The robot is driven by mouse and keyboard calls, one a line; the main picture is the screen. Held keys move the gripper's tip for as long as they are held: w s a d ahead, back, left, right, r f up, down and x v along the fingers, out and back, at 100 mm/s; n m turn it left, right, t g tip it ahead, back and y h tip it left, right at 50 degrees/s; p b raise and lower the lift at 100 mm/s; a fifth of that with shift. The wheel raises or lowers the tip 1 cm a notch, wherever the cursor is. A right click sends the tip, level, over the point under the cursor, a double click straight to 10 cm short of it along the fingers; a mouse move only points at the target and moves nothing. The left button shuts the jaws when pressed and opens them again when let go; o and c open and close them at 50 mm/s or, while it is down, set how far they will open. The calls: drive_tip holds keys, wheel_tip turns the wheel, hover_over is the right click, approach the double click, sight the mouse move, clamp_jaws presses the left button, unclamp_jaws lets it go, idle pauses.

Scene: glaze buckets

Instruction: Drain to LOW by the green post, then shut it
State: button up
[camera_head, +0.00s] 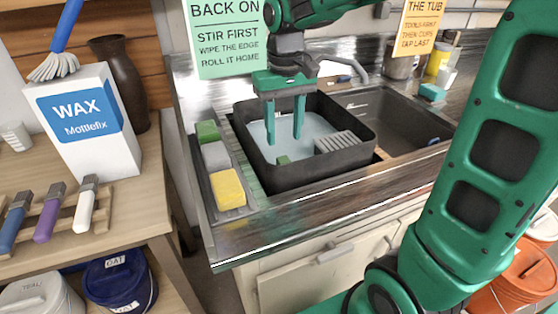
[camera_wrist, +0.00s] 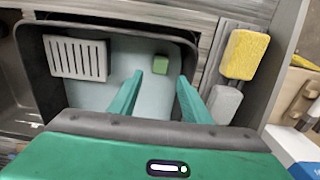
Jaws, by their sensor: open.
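A dark tub (camera_head: 345,106) sits at the sink, with pale blue-grey liquid (camera_head: 258,137) in it. A small green block-like top (camera_head: 283,160), perhaps the green post, shows in the liquid near the tub's front wall; it also shows in the wrist view (camera_wrist: 161,62). My gripper (camera_head: 284,140) is open and empty, pointing down into the tub. In the wrist view, the green top appears just beyond the gap between my fingertips (camera_wrist: 160,77). I cannot make out a LOW mark or a drain valve; whether the fingers touch the liquid is unclear.
A grey slotted rack (camera_head: 337,142) lies at the tub's right side. Green, grey and yellow (camera_head: 227,188) sponges or blocks line the counter left of the tub. The sink basin (camera_head: 395,120) is at right. A side table with a WAX box (camera_head: 85,125) and brushes stands left.

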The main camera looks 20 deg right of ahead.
sight(284, 159)
wheel_tip(284, 159, down, 9)
drive_tip(key=shift+f, duration=0.15)
idle(0.4)
